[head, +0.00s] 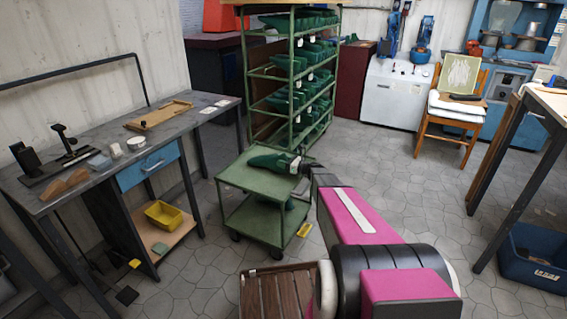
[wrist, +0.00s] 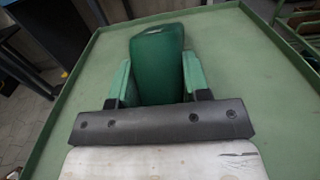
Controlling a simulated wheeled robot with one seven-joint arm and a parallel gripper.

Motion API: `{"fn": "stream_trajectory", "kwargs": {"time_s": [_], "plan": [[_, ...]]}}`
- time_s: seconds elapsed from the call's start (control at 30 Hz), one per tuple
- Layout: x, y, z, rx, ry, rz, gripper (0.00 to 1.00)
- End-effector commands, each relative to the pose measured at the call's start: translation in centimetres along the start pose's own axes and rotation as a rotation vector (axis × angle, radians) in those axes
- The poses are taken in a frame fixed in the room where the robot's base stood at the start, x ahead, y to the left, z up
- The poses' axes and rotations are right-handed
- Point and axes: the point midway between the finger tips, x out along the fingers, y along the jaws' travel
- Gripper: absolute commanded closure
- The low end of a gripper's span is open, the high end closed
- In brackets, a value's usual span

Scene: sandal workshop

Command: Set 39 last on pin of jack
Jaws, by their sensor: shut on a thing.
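A green shoe last (head: 273,161) is at the top of the green cart; it also shows in the wrist view (wrist: 158,48). My gripper (head: 298,164) is at its right end in the head view. In the wrist view my gripper (wrist: 157,85) is shut on the last, one finger on each side. I cannot tell whether the last touches the cart top. No number is readable on it. A black stand with an upright post (head: 62,138), possibly the jack, is on the left workbench; its pin is not clear.
The green cart (head: 232,176) stands beside the workbench (head: 200,117). Wooden pieces (head: 65,184), a white cup (head: 137,144) and a wooden board (head: 158,115) lie on the bench. A green rack (head: 243,75) with several lasts is behind.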

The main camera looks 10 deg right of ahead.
Motion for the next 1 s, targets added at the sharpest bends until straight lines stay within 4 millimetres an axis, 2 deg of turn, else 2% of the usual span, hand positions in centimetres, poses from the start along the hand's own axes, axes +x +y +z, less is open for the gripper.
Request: {"fn": "stream_trajectory", "kwargs": {"time_s": [0.77, 0.8, 0.87, 1.0], "plan": [[0.0, 0.0, -0.51, 0.001, -0.002, 0.0, 0.81], [0.0, 0.0, -0.5, 0.001, -0.002, 0.0, 0.47], [0.0, 0.01, -0.51, 0.0, -0.002, 0.0, 0.28], [-0.01, 0.0, -0.53, 0.0, -0.001, 0.0, 0.27]]}}
